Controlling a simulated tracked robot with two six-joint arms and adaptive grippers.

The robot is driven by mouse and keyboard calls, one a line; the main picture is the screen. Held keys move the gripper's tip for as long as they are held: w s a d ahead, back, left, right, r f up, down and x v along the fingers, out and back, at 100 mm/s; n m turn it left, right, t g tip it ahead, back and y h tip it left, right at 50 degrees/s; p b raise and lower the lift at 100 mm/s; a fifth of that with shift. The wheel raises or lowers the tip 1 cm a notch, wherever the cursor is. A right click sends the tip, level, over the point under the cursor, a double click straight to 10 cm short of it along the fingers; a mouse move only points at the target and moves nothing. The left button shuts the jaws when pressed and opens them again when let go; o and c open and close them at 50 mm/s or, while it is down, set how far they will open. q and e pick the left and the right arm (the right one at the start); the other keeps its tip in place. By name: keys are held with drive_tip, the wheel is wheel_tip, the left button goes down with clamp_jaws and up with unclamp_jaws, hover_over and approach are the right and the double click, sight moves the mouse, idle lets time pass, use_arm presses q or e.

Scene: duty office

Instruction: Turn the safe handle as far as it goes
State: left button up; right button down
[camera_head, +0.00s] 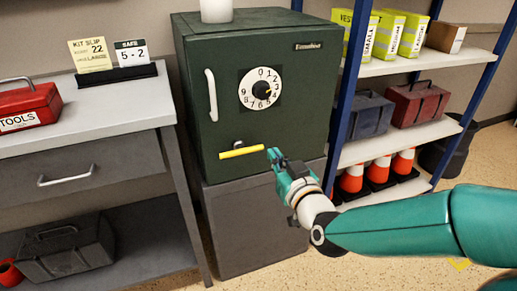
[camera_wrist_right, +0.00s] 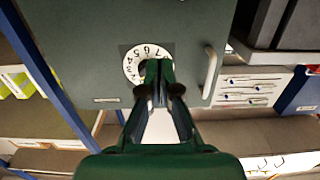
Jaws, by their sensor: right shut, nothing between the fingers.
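The dark green safe (camera_head: 215,165) stands on a grey cabinet, its door shut. Its yellow safe handle (camera_head: 241,151) is a bar below the dial, lying nearly level with the right end slightly higher. The white numbered dial (camera_head: 261,88) has a black knob. My right gripper (camera_head: 271,154) is shut and empty, its tips close to the handle's right end; I cannot tell whether they touch. In the right wrist view, my right gripper (camera_wrist_right: 160,75) overlaps part of the dial (camera_wrist_right: 135,66), and the yellow handle does not show. My left gripper is not in view.
A white grab bar (camera_head: 211,95) is on the safe's left. A bench (camera_head: 100,109) with a red toolbox (camera_head: 27,103) and cards stands at left. A blue-post shelf (camera_head: 390,66) with vests, boxes and cones (camera_head: 378,165) stands close at right.

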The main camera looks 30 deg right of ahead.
drive_tip(key=p, duration=0.3)
hover_over(258, 147)
drive_tip(key=a+v, duration=0.1)
drive_tip(key=v, duration=0.1)
drive_tip(key=shift+d+f+b, duration=0.1)
drive_tip(key=shift+f+b, duration=0.05)
drive_tip(key=shift+f, duration=1)
drive_tip(key=shift+d+f+b, duration=0.15)
drive_tip(key=shift+f, duration=1)
